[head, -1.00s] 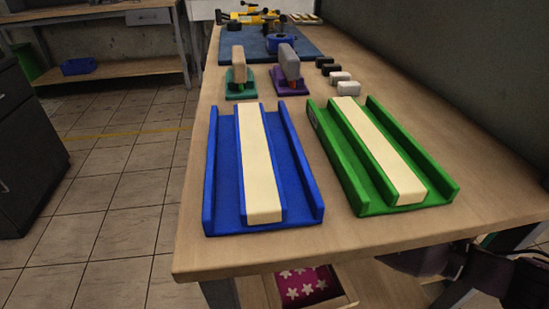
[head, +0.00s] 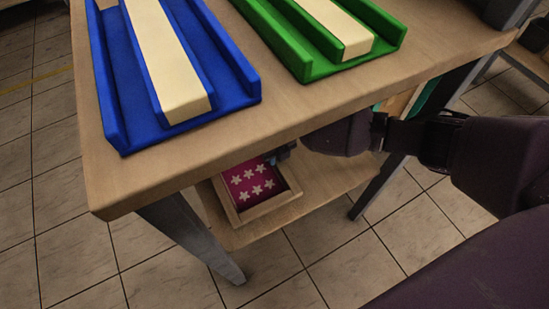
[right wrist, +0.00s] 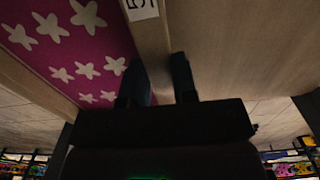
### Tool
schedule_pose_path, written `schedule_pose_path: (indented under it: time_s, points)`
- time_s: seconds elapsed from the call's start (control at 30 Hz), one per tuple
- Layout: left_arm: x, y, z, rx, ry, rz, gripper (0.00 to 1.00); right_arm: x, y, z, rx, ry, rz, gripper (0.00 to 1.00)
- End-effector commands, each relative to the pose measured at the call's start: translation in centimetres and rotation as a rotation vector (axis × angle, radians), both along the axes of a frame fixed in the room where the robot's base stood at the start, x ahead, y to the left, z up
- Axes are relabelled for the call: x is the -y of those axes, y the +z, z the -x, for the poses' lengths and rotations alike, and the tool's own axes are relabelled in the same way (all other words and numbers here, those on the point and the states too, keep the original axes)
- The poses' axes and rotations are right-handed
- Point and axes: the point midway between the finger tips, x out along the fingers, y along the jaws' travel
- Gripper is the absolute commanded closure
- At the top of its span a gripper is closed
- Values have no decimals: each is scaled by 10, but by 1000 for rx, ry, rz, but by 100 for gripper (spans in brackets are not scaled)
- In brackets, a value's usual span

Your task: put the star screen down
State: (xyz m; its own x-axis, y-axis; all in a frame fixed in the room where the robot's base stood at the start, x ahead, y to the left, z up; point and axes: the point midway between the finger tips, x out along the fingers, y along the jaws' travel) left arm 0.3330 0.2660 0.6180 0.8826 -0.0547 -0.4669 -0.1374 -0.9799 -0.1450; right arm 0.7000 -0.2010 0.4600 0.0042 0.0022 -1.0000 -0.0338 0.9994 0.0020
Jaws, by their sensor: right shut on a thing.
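The star screen (head: 257,206) is a light wooden frame around a magenta panel with white stars. It is below the tabletop, over the lower shelf, and its far end is partly hidden by the table edge. I cannot tell whether it touches the shelf. My right gripper (head: 281,155) reaches in under the table from the right to the screen's far side. In the right wrist view the star screen (right wrist: 72,52) fills the upper left, and my right gripper (right wrist: 159,82) is shut on its wooden frame bar, one finger on each side. My left gripper is out of view.
The wooden table (head: 215,155) overhangs the lower shelf (head: 317,186). A blue tray (head: 235,97) and a green tray (head: 387,36), each with a cream bar, stand on top. Metal legs (head: 195,237) flank the shelf. Bare shelf shows to the right of the screen.

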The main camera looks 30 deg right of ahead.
Motion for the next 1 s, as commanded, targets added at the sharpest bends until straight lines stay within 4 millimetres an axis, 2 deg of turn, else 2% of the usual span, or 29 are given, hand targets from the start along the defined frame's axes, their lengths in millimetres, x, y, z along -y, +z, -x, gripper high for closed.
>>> schedule_pose_path:
  time_s: [0.03,0.13,0.57,0.6,0.73,0.77,1.0]
  points:
    - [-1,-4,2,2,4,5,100,0,-15,4,-11,-1,0,100]
    - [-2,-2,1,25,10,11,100,0,-24,3,-9,-1,0,100]
    - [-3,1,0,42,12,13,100,0,-25,1,-2,0,-1,100]
    - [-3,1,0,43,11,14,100,0,-26,1,-2,1,0,71]
    - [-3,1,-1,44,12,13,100,0,-25,1,-2,1,0,51]
    - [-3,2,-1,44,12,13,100,0,-25,1,-3,1,0,48]
    - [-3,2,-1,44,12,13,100,0,-25,1,-3,1,0,48]
